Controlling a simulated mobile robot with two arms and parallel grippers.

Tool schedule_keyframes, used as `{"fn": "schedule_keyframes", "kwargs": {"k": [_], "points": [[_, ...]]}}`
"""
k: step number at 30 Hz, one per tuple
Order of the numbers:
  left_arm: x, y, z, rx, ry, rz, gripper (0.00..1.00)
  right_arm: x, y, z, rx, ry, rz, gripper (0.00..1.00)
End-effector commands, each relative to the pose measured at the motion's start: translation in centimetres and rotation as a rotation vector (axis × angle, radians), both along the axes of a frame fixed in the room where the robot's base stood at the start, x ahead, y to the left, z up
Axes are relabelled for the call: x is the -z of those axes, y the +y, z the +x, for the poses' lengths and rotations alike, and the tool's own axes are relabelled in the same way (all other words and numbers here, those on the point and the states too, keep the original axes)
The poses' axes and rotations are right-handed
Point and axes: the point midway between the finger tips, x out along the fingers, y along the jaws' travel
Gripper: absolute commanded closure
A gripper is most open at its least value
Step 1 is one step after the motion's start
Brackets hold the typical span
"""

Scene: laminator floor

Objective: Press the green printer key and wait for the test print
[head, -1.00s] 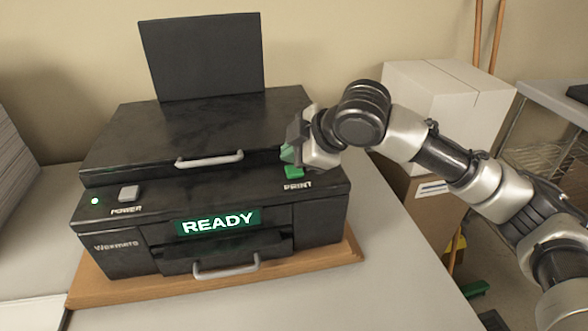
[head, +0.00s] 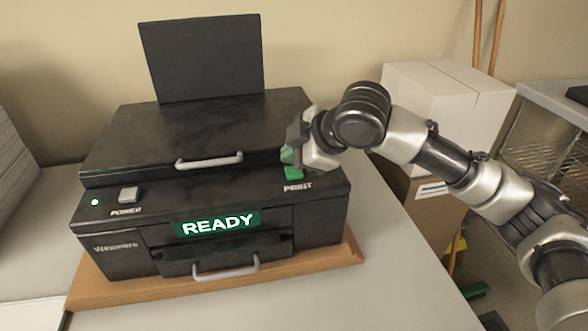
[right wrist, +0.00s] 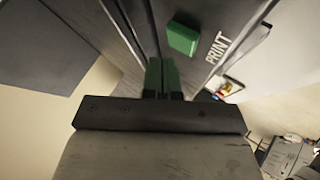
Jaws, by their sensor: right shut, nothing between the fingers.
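The black printer (head: 120,235) stands on a brown board on the table. Its front display (head: 218,223) reads READY in white on green. The green print key (head: 293,173) is on the right of its top panel, above the word PRINT; it also shows whole in the right wrist view (right wrist: 183,38). My right gripper (head: 290,155) is shut and empty, just behind and above the key. In the right wrist view its green fingertips (right wrist: 162,75) are together, apart from the key in the picture. Whether they touch it cannot be told from the head view. My left gripper is not in view.
A grey power key (head: 129,193) and a lit green lamp (head: 95,202) are at the printer's left. White and brown boxes (head: 440,105) stand behind my right arm. The table (head: 400,290) is clear at front right. No printed sheet shows at the front tray.

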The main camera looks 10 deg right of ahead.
Motion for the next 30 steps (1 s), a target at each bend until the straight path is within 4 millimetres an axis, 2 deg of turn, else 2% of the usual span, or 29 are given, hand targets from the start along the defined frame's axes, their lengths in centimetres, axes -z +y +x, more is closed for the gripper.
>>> {"fn": "schedule_keyframes", "kwargs": {"k": [20,30], "points": [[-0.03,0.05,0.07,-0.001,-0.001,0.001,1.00,0.01,0.01,0.00,0.000,0.000,0.000,1.00],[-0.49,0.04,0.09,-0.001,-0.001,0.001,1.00,0.82,0.00,-0.04,-0.001,0.001,0.000,1.00]]}}
